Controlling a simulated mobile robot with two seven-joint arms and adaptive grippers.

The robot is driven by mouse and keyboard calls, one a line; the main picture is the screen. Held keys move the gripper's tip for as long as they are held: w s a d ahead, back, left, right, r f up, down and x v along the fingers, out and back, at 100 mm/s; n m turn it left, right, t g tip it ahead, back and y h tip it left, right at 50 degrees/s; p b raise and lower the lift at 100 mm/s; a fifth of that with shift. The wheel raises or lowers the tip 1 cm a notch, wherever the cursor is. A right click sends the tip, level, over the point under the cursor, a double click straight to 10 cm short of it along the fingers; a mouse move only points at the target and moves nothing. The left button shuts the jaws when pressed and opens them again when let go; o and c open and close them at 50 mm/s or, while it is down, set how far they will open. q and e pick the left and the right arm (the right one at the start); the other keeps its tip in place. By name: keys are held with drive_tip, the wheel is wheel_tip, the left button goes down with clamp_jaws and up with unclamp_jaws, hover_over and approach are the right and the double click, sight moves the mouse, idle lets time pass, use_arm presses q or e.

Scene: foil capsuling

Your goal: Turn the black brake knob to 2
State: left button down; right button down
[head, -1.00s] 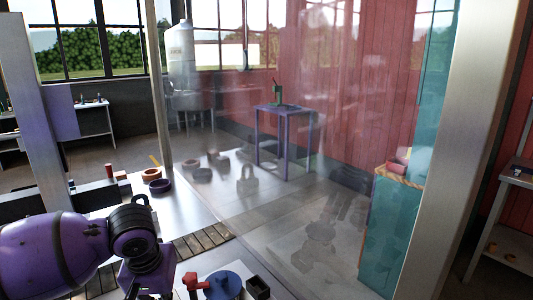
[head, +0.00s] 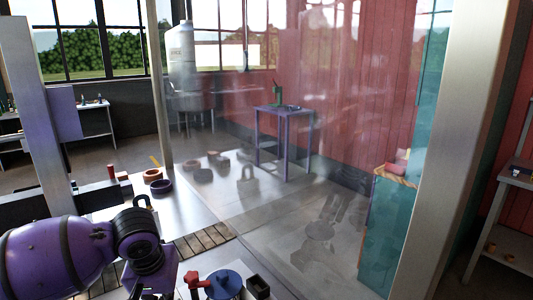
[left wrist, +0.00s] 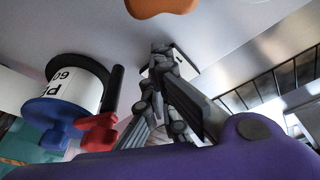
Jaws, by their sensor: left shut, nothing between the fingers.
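I cannot make out the black brake knob in either view. In the left wrist view, a small pale plate with a dark edge (left wrist: 186,62) lies just behind my left gripper (left wrist: 162,50). The gripper's fingers are closed together, with nothing seen between them, and they cover part of the plate. I cannot tell whether they touch it. In the head view, the left arm comes in at the lower left and its gripper is largely cut off by the bottom edge. My right gripper is in neither view.
A white drum with print (left wrist: 62,88), a blue knob (left wrist: 50,125) and a red lever (left wrist: 97,132) stand beside the gripper. The red lever (head: 197,284) and a blue disc (head: 225,282) also show in the head view, near a small dark box (head: 258,286). A clear panel stands beyond.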

use_arm(q)
drive_tip(key=shift+w+a+f, duration=0.15)
drive_tip(key=shift+w+a, duration=0.1)
drive_tip(key=shift+w, duration=0.05)
idle(0.5)
drive_tip(key=shift+s+a, duration=0.2)
drive_tip(key=shift+a, duration=0.8)
drive_tip(key=shift+w, duration=0.1)
drive_tip(key=shift+w+r, duration=0.1)
drive_tip(key=shift+r, duration=0.15)
drive_tip(key=shift+s, duration=0.25)
drive_tip(key=shift+w+v, duration=0.2)
drive_tip(key=shift+v, duration=0.75)
drive_tip(key=shift+w+v, duration=0.15)
drive_tip(key=shift+v, duration=0.75)
drive_tip(key=shift+w+v, duration=0.2)
drive_tip(key=shift+v, duration=0.75)
drive_tip(key=shift+a+r, duration=0.15)
drive_tip(key=shift+r, duration=0.05)
